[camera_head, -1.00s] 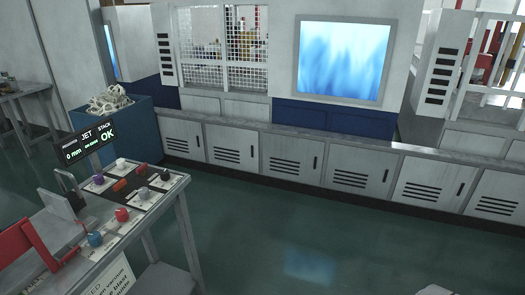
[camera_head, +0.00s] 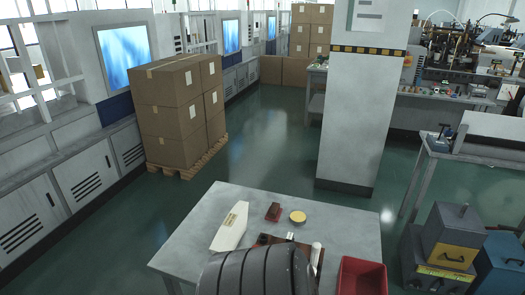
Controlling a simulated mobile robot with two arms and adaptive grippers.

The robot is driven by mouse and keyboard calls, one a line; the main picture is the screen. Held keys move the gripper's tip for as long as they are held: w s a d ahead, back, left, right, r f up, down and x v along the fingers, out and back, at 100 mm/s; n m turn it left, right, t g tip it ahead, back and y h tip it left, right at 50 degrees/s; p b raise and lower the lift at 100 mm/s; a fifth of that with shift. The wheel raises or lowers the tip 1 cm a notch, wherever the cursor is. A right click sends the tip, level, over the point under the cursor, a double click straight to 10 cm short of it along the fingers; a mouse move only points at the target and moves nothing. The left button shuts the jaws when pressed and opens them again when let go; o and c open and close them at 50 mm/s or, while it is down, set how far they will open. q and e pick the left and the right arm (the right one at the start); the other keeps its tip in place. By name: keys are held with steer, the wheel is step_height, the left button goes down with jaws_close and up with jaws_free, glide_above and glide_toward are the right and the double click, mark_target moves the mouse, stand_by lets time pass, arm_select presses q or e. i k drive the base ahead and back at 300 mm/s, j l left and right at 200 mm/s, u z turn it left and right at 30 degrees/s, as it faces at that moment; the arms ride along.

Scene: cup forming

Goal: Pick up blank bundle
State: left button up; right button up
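Nothing in the head view can be surely told as the blank bundle. A white, angular piece with a small tan mark (camera_head: 230,227) lies on the left part of a grey table (camera_head: 343,224); I cannot tell whether it is the bundle. Neither of my grippers shows in the head view.
On the table are a red-brown block (camera_head: 273,212), a yellow disc (camera_head: 298,217) and a red bin (camera_head: 362,277). A dark ribbed rounded shape (camera_head: 255,274) hides the near edge. Stacked cartons (camera_head: 180,112), a pillar (camera_head: 360,120) and metal boxes (camera_head: 449,236) stand around; green floor is open between.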

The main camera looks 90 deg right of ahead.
mark_target(229, 235)
steer(key=z, duration=2.45)
steer(key=i+l+z, duration=0.2)
steer(key=l+z, duration=0.2)
